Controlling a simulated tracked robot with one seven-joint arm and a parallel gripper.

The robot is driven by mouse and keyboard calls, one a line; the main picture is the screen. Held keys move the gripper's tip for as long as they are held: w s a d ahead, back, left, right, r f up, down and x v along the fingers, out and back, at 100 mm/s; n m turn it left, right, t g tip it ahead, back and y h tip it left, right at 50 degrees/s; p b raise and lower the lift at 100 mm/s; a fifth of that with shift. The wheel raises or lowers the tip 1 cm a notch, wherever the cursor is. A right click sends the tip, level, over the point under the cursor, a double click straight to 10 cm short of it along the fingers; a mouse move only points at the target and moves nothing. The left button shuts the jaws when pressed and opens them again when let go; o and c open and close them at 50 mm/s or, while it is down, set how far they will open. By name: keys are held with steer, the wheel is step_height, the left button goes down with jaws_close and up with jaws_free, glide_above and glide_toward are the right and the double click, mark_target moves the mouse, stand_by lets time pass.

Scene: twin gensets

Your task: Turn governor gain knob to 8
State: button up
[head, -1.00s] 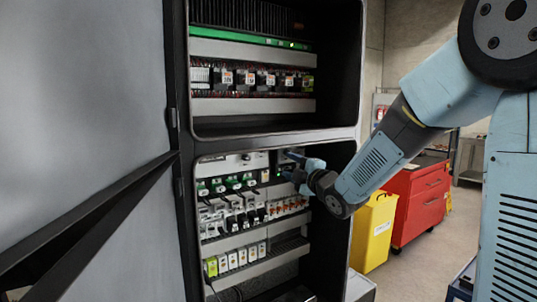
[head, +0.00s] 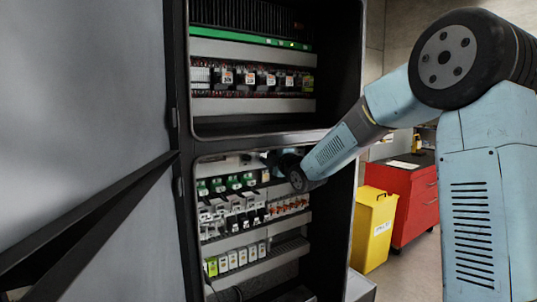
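The governor gain knob cannot be made out in the head view; my arm covers the upper right of the lower cabinet bay, and small parts there are too small to read. My gripper (head: 268,158) is inside that bay, at the right end of its top row, mostly hidden behind my dark wrist joint. Its fingers are too small and dark to show whether they are open or shut, or whether they touch anything. The open cabinet (head: 346,215) holds rows of devices.
Green-topped devices (head: 232,183) sit just left of my gripper. White and orange-marked breakers (head: 290,206) lie below it. The cabinet's bay divider (head: 265,143) runs close above my wrist. An open door (head: 80,120) stands left. A yellow bin (head: 374,230) and red cabinet (head: 412,200) stand right.

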steer(key=shift+w+a, duration=0.15)
steer(key=shift+c, duration=0.4)
jaws_close()
